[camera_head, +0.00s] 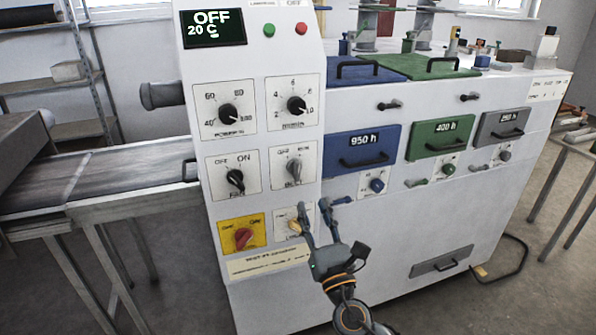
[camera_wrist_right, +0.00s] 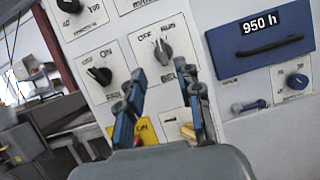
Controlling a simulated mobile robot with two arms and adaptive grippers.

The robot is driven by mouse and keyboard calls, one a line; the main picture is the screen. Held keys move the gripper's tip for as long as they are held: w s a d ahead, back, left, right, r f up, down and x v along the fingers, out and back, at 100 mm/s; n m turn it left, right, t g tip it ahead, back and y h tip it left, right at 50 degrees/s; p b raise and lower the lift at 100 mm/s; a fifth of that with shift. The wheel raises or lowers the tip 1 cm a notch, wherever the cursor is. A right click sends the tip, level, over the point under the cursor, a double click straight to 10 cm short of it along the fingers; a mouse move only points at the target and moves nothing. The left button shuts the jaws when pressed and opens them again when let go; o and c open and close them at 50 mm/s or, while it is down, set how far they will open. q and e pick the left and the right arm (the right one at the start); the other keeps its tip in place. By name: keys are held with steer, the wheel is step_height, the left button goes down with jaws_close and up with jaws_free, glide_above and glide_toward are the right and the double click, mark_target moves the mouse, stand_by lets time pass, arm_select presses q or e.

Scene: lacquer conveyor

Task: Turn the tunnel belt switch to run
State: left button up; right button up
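The tunnel belt switch (camera_head: 294,168) is a grey knob on a white plate on the front of the control panel. In the right wrist view the belt knob (camera_wrist_right: 163,52) sits between the words OFF and RUN; I cannot tell exactly where its pointer stands. My right gripper (camera_head: 316,206) is open and empty, below and slightly right of the knob in the head view. In the right wrist view its two fingers (camera_wrist_right: 163,78) stand apart, with the knob showing above and between the tips. No contact with the knob is visible. My left gripper is not in view.
The fan switch (camera_head: 235,180) is left of the belt switch, and a red knob on a yellow plate (camera_head: 243,237) is below it. Another switch plate (camera_head: 291,224) is partly behind my right gripper. Blue (camera_head: 361,150) and green (camera_head: 440,138) drawers are to the right.

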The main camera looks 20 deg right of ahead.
mark_target(299, 169)
steer(key=p+x, duration=0.2)
steer(key=x, duration=0.8)
steer(key=shift+w, duration=0.1)
steer(key=shift+x, duration=0.75)
steer(key=shift+c, duration=0.2)
jaws_close()
